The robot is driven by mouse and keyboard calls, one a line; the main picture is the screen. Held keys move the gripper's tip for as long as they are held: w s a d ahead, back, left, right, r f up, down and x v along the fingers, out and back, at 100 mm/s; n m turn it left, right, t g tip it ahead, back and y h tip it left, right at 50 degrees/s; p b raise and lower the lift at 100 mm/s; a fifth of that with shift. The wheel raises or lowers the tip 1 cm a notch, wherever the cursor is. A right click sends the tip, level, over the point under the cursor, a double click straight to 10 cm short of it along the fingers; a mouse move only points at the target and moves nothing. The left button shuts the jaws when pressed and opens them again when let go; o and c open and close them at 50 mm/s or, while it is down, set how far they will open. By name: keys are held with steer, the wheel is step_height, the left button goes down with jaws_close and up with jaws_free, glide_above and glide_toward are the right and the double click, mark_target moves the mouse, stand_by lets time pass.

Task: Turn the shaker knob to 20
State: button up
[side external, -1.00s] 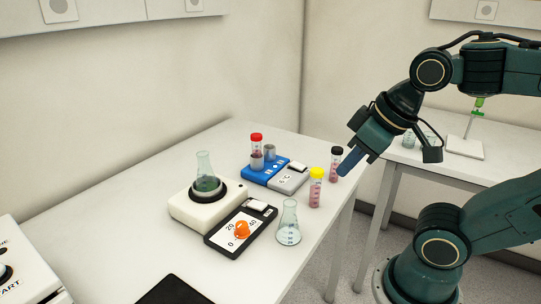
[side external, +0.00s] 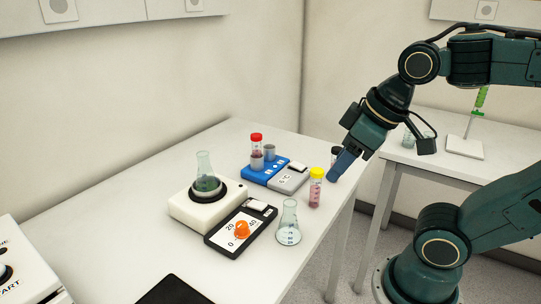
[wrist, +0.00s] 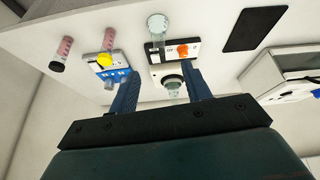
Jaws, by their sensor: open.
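The orange shaker knob (side external: 242,230) sits on a black-framed panel (side external: 223,242) with a white face; the marks 0, 20 and 40 show around it. The panel is in front of the cream shaker (side external: 181,208), which carries a flask (side external: 205,172) with green liquid. My gripper (side external: 342,164) is open and empty, above the table's right side near the yellow-capped vial. It is well away from the knob, to its upper right. The knob's exact pointing is too small to tell.
An empty-looking flask (side external: 288,226) stands right beside the panel. A yellow-capped vial (side external: 316,188) and a black-capped vial (side external: 337,152) stand near the right edge. A black pad (side external: 172,290) lies at the front; table between is clear.

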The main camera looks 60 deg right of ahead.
steer(key=w+a+n+g, duration=0.3)
steer(key=w+n, duration=0.5)
steer(key=w, duration=0.1)
steer(key=n+g, duration=0.2)
steer(key=n, duration=0.7)
glide_above(242, 224)
step_height(242, 224, down, 5)
steer(key=shift+r, duration=0.1)
step_height(242, 224, down, 14)
steer(key=shift+r, duration=0.1)
steer(key=c, duration=1)
